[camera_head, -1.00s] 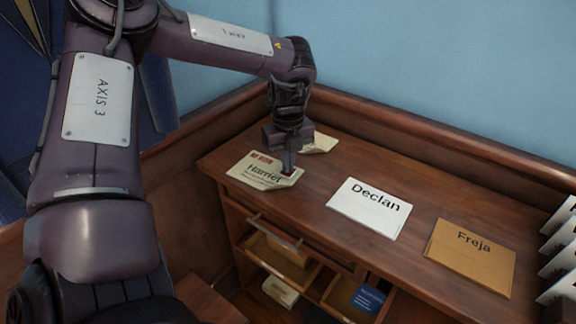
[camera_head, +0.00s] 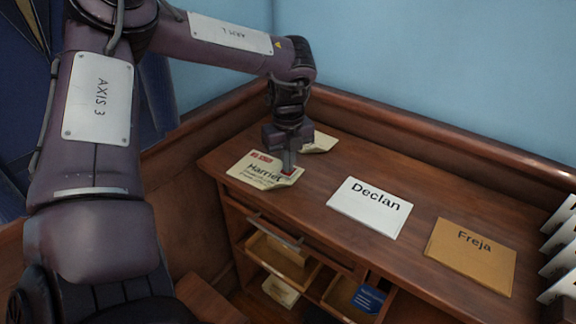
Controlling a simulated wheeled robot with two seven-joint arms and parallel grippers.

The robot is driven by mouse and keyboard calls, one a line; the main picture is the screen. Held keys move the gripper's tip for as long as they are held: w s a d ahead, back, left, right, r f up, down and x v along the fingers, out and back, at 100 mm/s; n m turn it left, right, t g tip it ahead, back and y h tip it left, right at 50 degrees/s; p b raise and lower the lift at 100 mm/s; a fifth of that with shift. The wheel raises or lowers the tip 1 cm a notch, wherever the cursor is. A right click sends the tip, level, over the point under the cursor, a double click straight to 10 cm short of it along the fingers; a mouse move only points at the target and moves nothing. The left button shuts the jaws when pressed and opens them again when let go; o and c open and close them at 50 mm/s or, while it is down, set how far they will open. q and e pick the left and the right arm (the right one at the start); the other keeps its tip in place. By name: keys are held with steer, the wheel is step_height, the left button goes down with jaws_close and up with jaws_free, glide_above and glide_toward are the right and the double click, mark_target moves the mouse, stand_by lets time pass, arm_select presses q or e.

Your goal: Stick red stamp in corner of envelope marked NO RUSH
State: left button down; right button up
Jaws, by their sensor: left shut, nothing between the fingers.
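The envelope marked Harriet (camera_head: 262,171) lies on the left end of the wooden desk top. It is cream, with a red label at its upper left that seems to be the NO RUSH marking, though the print is too small to read surely. My left gripper (camera_head: 288,172) points down over its right corner, shut and with nothing between the fingers. A small red stamp (camera_head: 287,172) shows at that corner under the fingertips, partly hidden by them. I cannot tell if the tips touch it. My right gripper is not in view.
A white envelope marked Declan (camera_head: 366,212) and a brown one marked Freja (camera_head: 470,256) lie to the right. A cream paper (camera_head: 320,143) lies behind my gripper. Open drawers (camera_head: 283,262) are below the desk top; a rack of white envelopes (camera_head: 560,250) stands at right.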

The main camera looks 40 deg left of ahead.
arm_select(q)
steer(key=shift+s+f, duration=0.1)
steer(key=shift+r+p, duration=2.45)
steer(key=shift+r, duration=1.1)
